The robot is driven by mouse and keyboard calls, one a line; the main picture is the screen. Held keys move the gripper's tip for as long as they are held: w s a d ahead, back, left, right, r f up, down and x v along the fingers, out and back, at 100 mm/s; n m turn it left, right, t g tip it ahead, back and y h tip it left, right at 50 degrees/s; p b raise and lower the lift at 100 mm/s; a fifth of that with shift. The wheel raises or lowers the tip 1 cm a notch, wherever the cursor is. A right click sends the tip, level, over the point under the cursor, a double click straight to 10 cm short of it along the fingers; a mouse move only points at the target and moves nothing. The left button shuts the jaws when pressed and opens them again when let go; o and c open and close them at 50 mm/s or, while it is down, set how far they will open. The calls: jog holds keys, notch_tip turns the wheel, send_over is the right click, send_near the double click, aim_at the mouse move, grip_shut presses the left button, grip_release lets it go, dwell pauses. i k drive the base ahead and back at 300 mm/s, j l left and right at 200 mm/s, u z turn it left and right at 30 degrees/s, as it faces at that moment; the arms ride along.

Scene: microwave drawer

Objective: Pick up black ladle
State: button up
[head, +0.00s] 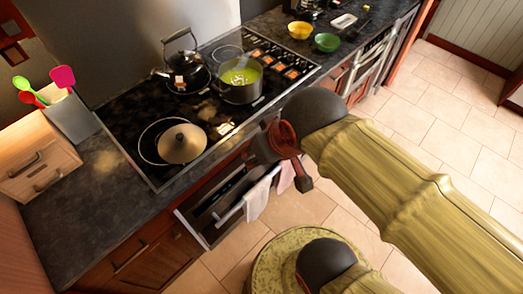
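I cannot make out a black ladle with certainty. A dark pot (240,88) with green contents stands on the black stovetop (118,118), and a thin dark shape at its rim is too small to identify. My gripper (292,168) is in the middle of the head view, in front of the counter edge and oven front, apart from the pot. I see it from behind and the side, so its finger opening is unclear. No object shows in it.
A kettle (181,62) and a round lid (181,144) are on the stovetop. A holder (72,118) with colored utensils stands at left beside a wooden drawer box (38,160). Yellow (300,30) and green bowls (327,42) sit further back. Towels (257,200) hang on the oven handle.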

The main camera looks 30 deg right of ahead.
aim_at(352, 36)
jog(key=z, duration=1.6)
